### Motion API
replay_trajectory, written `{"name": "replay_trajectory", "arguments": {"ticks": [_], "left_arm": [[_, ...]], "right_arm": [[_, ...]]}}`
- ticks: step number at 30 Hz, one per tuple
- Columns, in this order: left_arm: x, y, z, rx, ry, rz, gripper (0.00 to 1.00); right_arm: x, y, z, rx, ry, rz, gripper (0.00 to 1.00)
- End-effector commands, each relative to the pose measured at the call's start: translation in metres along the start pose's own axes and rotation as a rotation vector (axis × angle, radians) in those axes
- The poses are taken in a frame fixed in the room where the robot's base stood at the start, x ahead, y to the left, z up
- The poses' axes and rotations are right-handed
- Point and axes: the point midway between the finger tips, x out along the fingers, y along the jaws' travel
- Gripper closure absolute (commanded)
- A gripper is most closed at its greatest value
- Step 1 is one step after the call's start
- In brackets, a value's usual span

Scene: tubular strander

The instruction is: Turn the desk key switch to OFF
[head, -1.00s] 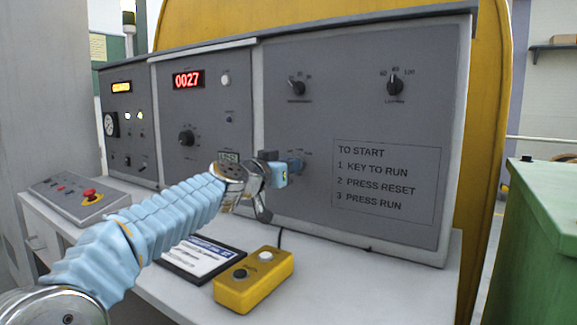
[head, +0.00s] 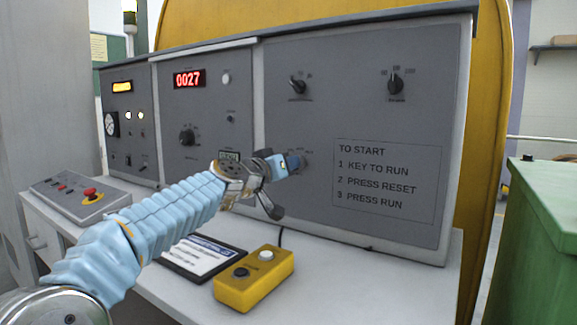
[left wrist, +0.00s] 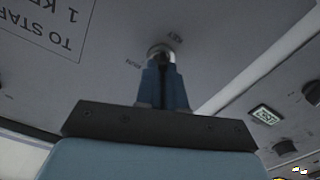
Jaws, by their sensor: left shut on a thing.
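The key switch (left wrist: 161,51) is a round metal collar on the grey desk panel, with a small RUN label beside it and another label too blurred to read. My left gripper (left wrist: 163,88) has its blue fingers closed together right at the switch, shut on its key. The key itself is mostly hidden between the fingers. My right gripper is not in view.
Two black rotary knobs (head: 297,86) (head: 395,86) sit higher on the panel. A yellow button box (head: 254,279) and a framed sheet (head: 203,257) lie on the white desk below my arm. A red emergency button (head: 90,194) is at left. A green bin (head: 540,235) stands right.

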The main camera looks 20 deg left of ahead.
Motion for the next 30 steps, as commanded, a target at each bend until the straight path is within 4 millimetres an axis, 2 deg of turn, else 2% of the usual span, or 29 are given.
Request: {"name": "replay_trajectory", "arguments": {"ticks": [15, 30], "left_arm": [[0.0004, -0.0006, -0.0005, -0.353, 0.001, 0.001, 1.0], [0.0003, -0.0008, -0.0008, -0.429, 0.002, 0.001, 1.0]], "right_arm": [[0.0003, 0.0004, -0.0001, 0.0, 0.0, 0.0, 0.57], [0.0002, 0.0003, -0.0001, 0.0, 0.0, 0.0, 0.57]]}}
